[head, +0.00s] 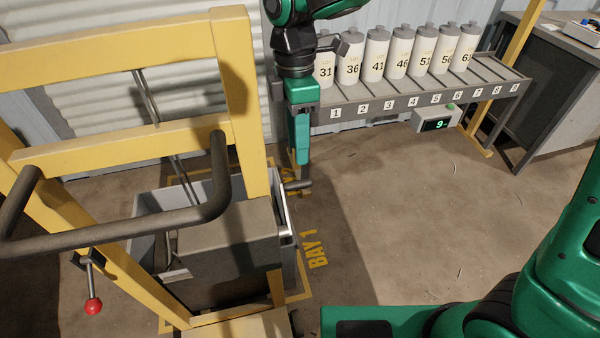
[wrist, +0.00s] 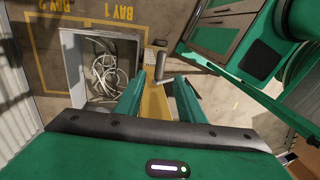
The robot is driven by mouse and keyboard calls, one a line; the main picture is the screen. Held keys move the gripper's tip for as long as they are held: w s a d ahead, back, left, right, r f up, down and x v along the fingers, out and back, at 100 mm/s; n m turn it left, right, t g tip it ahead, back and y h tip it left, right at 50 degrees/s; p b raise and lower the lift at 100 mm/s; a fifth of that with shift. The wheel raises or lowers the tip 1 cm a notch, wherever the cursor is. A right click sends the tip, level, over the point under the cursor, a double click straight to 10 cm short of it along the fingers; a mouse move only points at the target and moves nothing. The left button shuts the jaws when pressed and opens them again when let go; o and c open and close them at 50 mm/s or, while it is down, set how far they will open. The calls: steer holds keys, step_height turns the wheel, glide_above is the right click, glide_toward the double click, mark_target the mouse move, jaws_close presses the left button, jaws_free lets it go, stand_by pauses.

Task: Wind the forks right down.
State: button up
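The yellow stacker (head: 240,90) stands at the left of the head view, with a dark looped handlebar (head: 222,180) and a grey housing (head: 225,250). A short dark crank grip (head: 298,185) sticks out on its right side. In the wrist view a grey grip (wrist: 161,66) stands just beyond the fingertips, roughly between them. My gripper (head: 301,135) points down above the crank grip in the head view. In the wrist view my gripper (wrist: 160,80) is open with nothing between its fingers. The forks are hidden; I cannot tell their height.
A grey crate (wrist: 72,52) with pale cables is by the stacker, next to the BAY 1 floor marking (head: 317,250). A red-knobbed lever (head: 93,305) hangs on the stacker's left. Numbered canisters (head: 375,55) stand on a rack (head: 410,98) behind. The floor right of the stacker is clear.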

steer(key=f, duration=0.6)
steer(key=s+f, duration=0.1)
steer(key=f, duration=0.2)
steer(key=shift+d+f, duration=0.1)
steer(key=shift+d, duration=0.1)
jaws_close()
